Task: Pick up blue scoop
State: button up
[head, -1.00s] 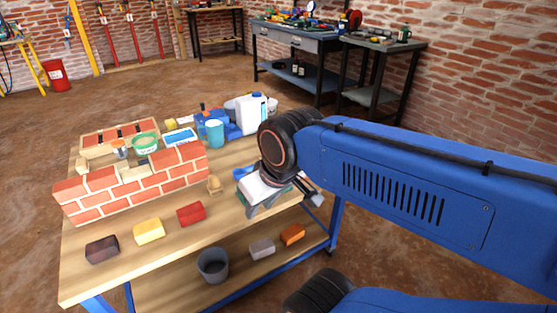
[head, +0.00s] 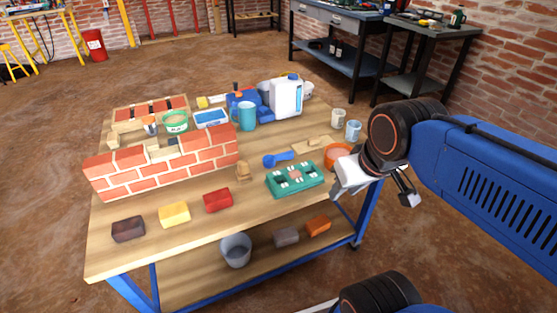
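The blue scoop (head: 278,159) lies on the wooden table (head: 190,238), right of the small brick wall and just behind a green tray. Its round bowl is at the left and its handle points right. My gripper (head: 372,203) hangs over the table's right edge, to the right of the scoop and apart from it. Two fingers show, one pale and one dark, with a gap between them, and nothing is seen held.
A green tray (head: 296,190) lies in front of the scoop. An orange round container (head: 337,155) and two cups (head: 353,130) stand at the right edge. The brick wall (head: 165,163) stands left. Loose bricks (head: 217,200) lie along the front.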

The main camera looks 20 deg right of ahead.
jog(key=shift+o, duration=0.6)
notch_tip(320, 180, up, 5)
jog(key=n+g, duration=0.5)
jog(key=n, duration=1.5)
send_over(284, 153)
notch_tip(284, 153, down, 11)
jog(key=shift+w+a+f, duration=0.1)
jog(key=shift+a+f, duration=0.05)
jog(key=shift+s+f, duration=0.15)
jog(key=shift+f, duration=1.2)
jog(key=shift+s+f, duration=0.1)
jog(key=shift+f, duration=1.2)
grip_shut()
